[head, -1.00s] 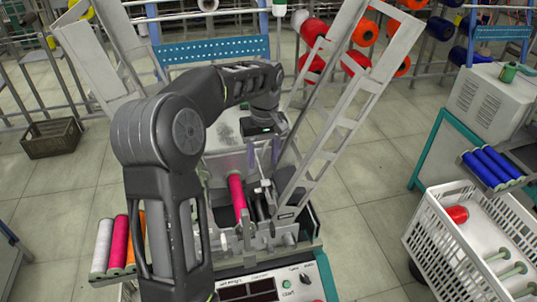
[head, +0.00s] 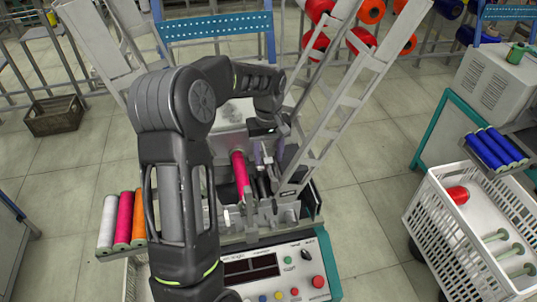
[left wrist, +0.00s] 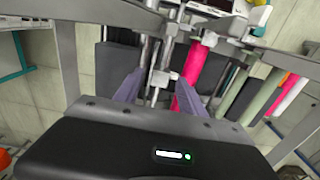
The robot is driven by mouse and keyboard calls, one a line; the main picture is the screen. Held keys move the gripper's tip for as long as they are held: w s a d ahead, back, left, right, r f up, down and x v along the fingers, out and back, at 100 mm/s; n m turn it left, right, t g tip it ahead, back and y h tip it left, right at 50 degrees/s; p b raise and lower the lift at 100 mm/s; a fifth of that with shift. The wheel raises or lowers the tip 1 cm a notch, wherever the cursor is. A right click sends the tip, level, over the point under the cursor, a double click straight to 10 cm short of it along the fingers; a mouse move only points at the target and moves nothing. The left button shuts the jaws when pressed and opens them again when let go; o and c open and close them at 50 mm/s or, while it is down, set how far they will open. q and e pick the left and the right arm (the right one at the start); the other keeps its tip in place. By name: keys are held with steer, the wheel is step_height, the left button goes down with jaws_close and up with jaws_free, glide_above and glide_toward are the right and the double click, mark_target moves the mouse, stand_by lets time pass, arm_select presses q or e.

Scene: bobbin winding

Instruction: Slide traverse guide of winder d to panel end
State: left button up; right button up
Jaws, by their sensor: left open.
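The winder (head: 265,240) stands in the middle of the head view, with a bright pink bobbin (head: 240,172) on its spindle. The pink bobbin also shows in the left wrist view (left wrist: 188,92). My left gripper (head: 266,155) is over the winder, just right of the bobbin, with its two purple-grey fingers apart. In the left wrist view the fingers (left wrist: 160,84) stand on either side of a small pale metal block, seemingly the traverse guide (left wrist: 160,77), on a rod. I cannot tell whether they touch it. My right gripper is out of view.
The control panel (head: 278,272) with buttons is at the winder's near end. A slanted pale ladder-like frame (head: 335,110) rises close right of my gripper. White, pink and orange bobbins (head: 123,217) lie at left. A white crate (head: 440,222) stands at right.

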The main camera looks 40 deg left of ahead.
arm_select(q)
steer(key=shift+f, duration=0.45)
steer(key=shift+c, duration=0.4)
jaws_close()
stand_by(0.8)
